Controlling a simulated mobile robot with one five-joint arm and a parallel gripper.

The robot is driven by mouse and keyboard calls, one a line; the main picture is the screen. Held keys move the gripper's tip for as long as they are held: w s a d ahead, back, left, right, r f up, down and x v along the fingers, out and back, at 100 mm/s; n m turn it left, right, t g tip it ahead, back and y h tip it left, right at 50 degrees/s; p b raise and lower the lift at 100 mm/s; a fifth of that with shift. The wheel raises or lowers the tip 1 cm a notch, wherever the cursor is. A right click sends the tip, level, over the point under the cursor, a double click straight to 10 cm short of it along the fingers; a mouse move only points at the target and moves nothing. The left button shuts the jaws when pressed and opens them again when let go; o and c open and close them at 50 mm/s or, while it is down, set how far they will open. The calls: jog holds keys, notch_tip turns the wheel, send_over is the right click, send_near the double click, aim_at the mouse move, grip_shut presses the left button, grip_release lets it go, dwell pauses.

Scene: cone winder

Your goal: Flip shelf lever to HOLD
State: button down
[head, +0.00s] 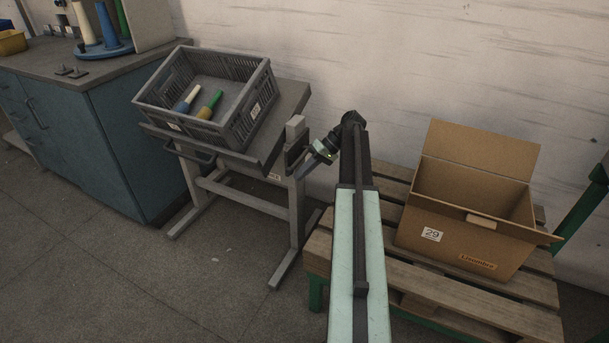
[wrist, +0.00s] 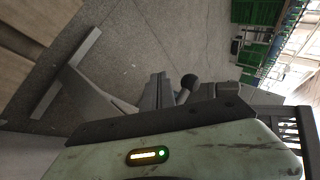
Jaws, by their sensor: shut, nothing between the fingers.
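The shelf (head: 292,100) is a tilted grey tray on a stand, in the middle of the head view. A grey block and bracket (head: 295,133) sit at its right end. In the wrist view the shelf lever (wrist: 188,84) shows as a short arm with a dark ball knob, beside a grey bracket (wrist: 152,92). In the head view I cannot pick out the lever's knob. My gripper (head: 312,163) is shut and empty, close to the right side of the bracket. I cannot tell whether it touches the lever. The lever's marking is not readable.
A grey crate (head: 258,108) with a few cones stands on the shelf. An open cardboard box (head: 465,235) sits on a wooden pallet (head: 440,290) at the right. A blue cabinet (head: 130,140) stands left. Floor in front of the stand is clear.

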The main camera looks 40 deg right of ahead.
jog(key=shift+a, duration=0.1)
jog(key=s+d+f+b, duration=0.2)
jog(key=d+f+b, duration=0.3)
jog(key=d, duration=0.6)
jog(key=shift+s+d+f, duration=0.2)
jog(key=shift+d, duration=0.15)
